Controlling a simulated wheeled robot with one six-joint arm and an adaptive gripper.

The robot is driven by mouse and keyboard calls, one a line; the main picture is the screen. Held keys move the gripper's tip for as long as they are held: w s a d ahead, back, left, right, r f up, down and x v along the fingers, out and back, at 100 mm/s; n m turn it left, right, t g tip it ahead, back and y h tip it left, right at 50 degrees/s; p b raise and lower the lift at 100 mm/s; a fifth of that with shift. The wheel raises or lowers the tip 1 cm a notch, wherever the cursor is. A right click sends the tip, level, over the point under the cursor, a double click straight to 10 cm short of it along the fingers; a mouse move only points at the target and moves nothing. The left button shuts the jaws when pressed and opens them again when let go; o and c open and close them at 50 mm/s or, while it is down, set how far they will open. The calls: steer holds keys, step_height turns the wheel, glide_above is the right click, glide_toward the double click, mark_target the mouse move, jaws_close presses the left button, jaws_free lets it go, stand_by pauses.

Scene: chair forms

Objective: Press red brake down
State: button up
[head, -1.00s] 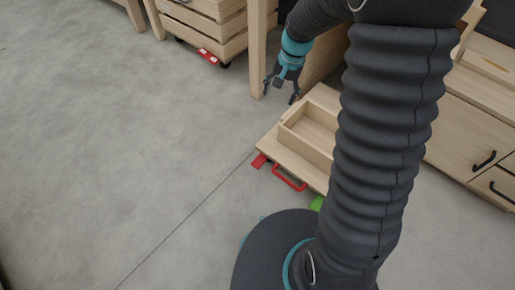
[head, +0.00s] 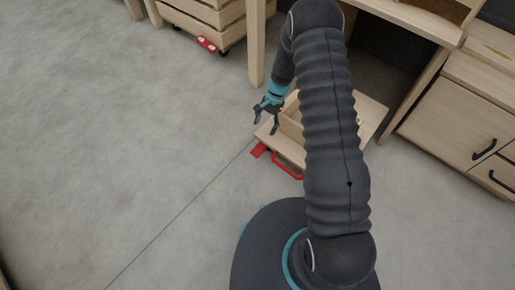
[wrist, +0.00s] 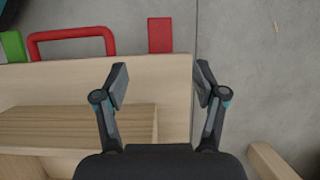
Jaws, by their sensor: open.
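The red brake (head: 258,150) is a small flat red tab at the near left corner of a low wooden platform (head: 292,151). In the wrist view the red brake (wrist: 160,35) sticks out past the board's edge, near the top centre. My gripper (head: 265,122) is open and empty, above the platform's left corner and apart from the brake. In the wrist view my gripper's fingers (wrist: 160,82) are spread below the brake, over the board's edge.
A red handle (wrist: 72,34) and a green tab (wrist: 13,47) sit left of the brake in the wrist view. A wooden table leg (head: 256,45) stands behind my gripper. A wheeled crate (head: 205,22) with another red tab (head: 207,44) is behind. Floor at left is clear.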

mark_target(256, 152)
steer(key=x, duration=1.2)
steer(key=shift+s+f+b, duration=0.1)
steer(key=shift+f+b, duration=0.2)
steer(key=shift+c, duration=0.3)
